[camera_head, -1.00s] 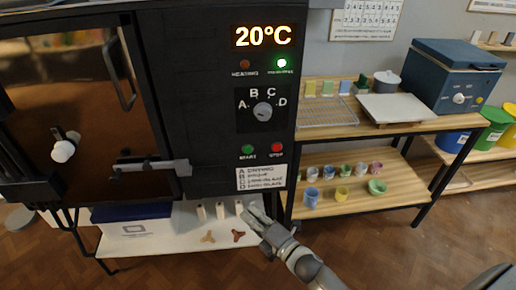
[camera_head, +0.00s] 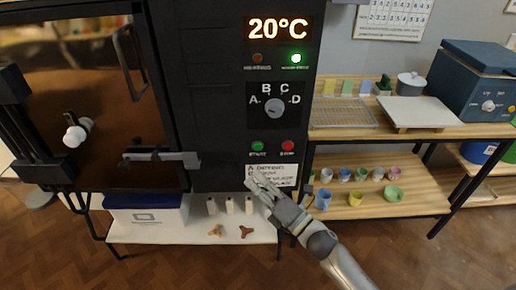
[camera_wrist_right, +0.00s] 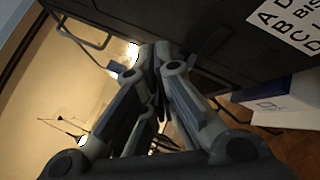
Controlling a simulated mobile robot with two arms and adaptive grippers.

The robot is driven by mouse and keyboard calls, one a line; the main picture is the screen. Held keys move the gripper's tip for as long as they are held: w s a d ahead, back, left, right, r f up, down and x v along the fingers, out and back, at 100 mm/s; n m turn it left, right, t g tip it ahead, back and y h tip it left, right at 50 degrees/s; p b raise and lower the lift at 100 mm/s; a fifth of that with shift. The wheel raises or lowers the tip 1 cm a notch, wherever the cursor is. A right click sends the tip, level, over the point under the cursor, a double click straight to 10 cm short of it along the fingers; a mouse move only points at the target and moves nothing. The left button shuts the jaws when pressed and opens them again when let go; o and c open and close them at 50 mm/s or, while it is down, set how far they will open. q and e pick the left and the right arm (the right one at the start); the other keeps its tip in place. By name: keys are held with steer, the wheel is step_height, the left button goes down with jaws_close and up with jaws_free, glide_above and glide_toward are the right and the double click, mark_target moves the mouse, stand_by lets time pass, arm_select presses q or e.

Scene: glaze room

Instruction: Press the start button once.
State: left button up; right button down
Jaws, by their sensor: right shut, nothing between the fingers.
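The green start button (camera_head: 258,147) sits on the dark kiln control panel, left of the red stop button (camera_head: 288,146). Above them are a selector dial (camera_head: 274,107) marked A to D and a display (camera_head: 277,29) reading 20°C, with a green lamp (camera_head: 296,58) lit. My right gripper (camera_head: 254,183) is shut and empty, in front of the label plate (camera_head: 284,174) below the buttons, apart from the start button. In the right wrist view its fingers (camera_wrist_right: 157,100) are closed together; no button shows there. My left gripper is not in view.
The kiln door (camera_head: 90,90) with its handle and latch is at left. A shelf below (camera_head: 150,230) holds a blue box and several white cones. A wooden rack (camera_head: 340,205) with small cups and a grey tray (camera_head: 420,110) stands at right.

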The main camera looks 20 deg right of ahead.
mark_target(258, 147)
steer(key=w+d+b, duration=0.2)
steer(key=w, duration=0.5)
steer(key=shift+w, duration=0.2)
steer(key=shift+d, duration=0.1)
stand_by(1.2)
steer(key=shift+w, duration=0.4)
steer(key=shift+w+d+b, duration=0.2)
steer(key=shift+w+b, duration=0.2)
steer(key=shift+b, duration=0.1)
stand_by(0.6)
steer(key=shift+s, duration=0.1)
steer(key=shift+s+a, duration=0.2)
steer(key=shift+s, duration=0.5)
steer(key=shift+s+p, duration=0.1)
steer(key=shift+p, duration=0.2)
